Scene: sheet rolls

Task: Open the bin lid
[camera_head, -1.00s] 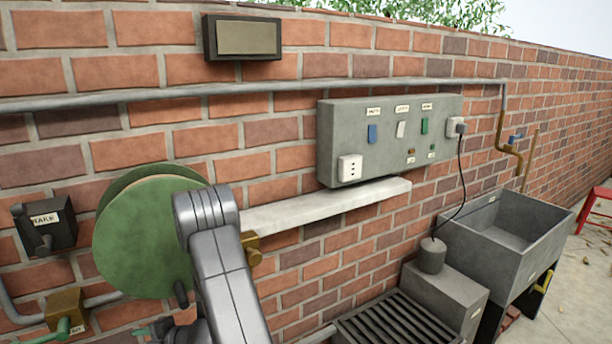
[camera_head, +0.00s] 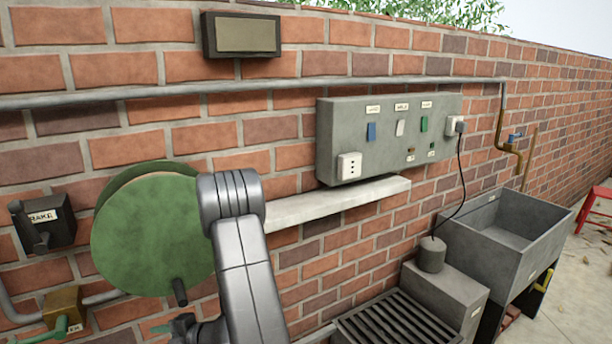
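No bin or bin lid can be made out in the head view. My grey arm (camera_head: 245,265) rises from the bottom edge, left of centre, and bends in front of the brick wall. A dark part (camera_head: 198,330) beside the arm at the bottom edge is too cut off to identify.
A green disc (camera_head: 150,235) with a dark handle stands close left of my arm. A grey switch panel (camera_head: 345,120) and pale ledge (camera_head: 350,203) are on the wall. A slatted grate (camera_head: 395,320) and grey sink (camera_head: 520,265) stand right.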

